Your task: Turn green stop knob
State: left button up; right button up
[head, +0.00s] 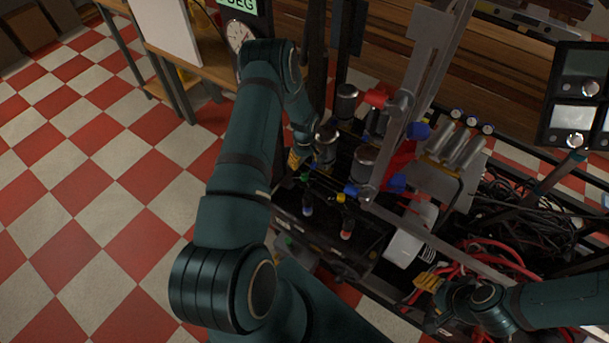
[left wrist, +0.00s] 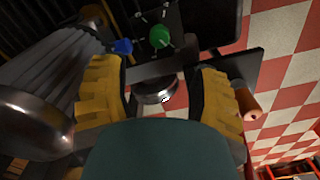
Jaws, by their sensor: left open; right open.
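A round green knob (left wrist: 159,36) shows at the top of the left wrist view, beyond the fingertips and roughly centred between them. A blue knob (left wrist: 122,46) sits just left of it. My left gripper (left wrist: 155,69) is open, with its yellow fingers apart and nothing held; the green knob is not between the pads. In the head view my left gripper (head: 294,159) is near the left edge of the dark panel, close to a small green part (head: 304,177); I cannot tell whether this is the same knob. My right gripper (head: 428,284) is at the lower right, partly hidden, beside red cables.
Metal cylinders (head: 365,163) stand close to the left gripper. The dark panel (head: 325,229) carries several coloured knobs. A grey ribbed cylinder (left wrist: 45,85) is left of the left fingers and a copper-coloured rod (left wrist: 246,115) is right of them. Black cables (head: 510,205) crowd the right; checkered floor is open at left.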

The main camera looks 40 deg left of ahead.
aim_at(305, 175)
pick_arm(q)
notch_tip(305, 175, down, 10)
jog(key=shift+f+b, duration=0.15)
jog(key=shift+b, duration=0.95)
grip_shut()
